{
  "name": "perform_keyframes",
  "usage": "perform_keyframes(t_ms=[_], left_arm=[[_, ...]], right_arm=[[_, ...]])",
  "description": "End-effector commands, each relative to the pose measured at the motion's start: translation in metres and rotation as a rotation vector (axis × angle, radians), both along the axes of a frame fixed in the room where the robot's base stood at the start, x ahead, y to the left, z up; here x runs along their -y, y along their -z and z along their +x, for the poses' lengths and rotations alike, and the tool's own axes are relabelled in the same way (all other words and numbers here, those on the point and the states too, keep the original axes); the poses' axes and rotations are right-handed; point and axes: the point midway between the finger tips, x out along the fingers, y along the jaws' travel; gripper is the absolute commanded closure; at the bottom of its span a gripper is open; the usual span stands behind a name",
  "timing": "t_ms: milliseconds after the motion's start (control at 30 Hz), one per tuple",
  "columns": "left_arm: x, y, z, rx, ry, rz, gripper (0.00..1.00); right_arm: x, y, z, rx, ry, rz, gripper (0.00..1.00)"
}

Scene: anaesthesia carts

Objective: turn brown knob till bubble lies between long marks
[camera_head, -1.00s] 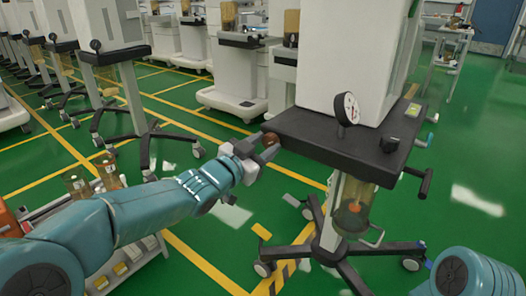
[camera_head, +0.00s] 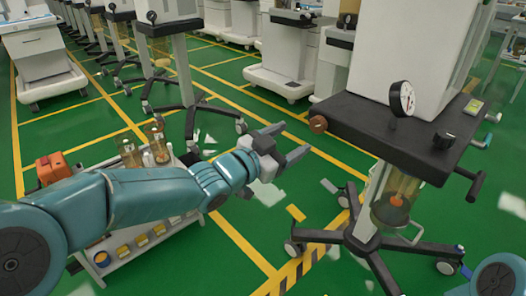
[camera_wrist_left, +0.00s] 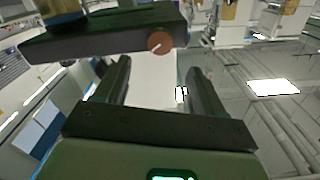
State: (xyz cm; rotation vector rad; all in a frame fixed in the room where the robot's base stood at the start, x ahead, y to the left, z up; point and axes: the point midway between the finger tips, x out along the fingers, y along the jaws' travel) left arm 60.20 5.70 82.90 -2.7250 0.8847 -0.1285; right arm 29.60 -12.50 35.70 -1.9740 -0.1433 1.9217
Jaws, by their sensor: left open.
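The brown knob (camera_head: 318,124) sticks out from the left end of the black shelf (camera_head: 352,119) on the near cart. In the left wrist view the brown knob (camera_wrist_left: 159,43) shows a pale line on its face, beyond the fingertips. My left gripper (camera_head: 294,142) is open and empty, left of and below the knob, apart from it. Its two fingers also show in the left wrist view (camera_wrist_left: 160,75). A small yellow-green piece (camera_head: 473,106) on the shelf's right part may be the level; bubble and marks are too small to make out. My right gripper is out of view.
The cart's wheeled base (camera_head: 362,238) is below. A low trolley (camera_head: 150,243) with jars and an orange box lies under my left arm. Green floor is free between them.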

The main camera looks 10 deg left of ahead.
Motion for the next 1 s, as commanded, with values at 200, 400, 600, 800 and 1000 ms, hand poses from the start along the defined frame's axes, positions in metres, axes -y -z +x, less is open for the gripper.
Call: perform_keyframes(t_ms=[200, 400, 600, 800, 1000], left_arm=[[-0.033, -0.002, -0.044, -0.001, -0.003, 0.001, 0.31], [-0.048, -0.001, -0.066, 0.0, -0.001, 0.001, 0.31], [-0.051, 0.0, -0.071, 0.0, 0.001, 0.002, 0.31], [-0.051, 0.0, -0.071, -0.001, 0.001, 0.001, 0.31], [-0.055, 0.01, -0.067, -0.02, -0.008, 0.002, 0.31]], right_arm=[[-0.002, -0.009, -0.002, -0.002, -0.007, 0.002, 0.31], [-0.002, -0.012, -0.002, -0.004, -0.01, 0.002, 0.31], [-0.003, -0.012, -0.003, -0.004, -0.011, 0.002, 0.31], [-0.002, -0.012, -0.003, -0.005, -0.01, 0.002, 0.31], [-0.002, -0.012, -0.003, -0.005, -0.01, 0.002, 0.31]])
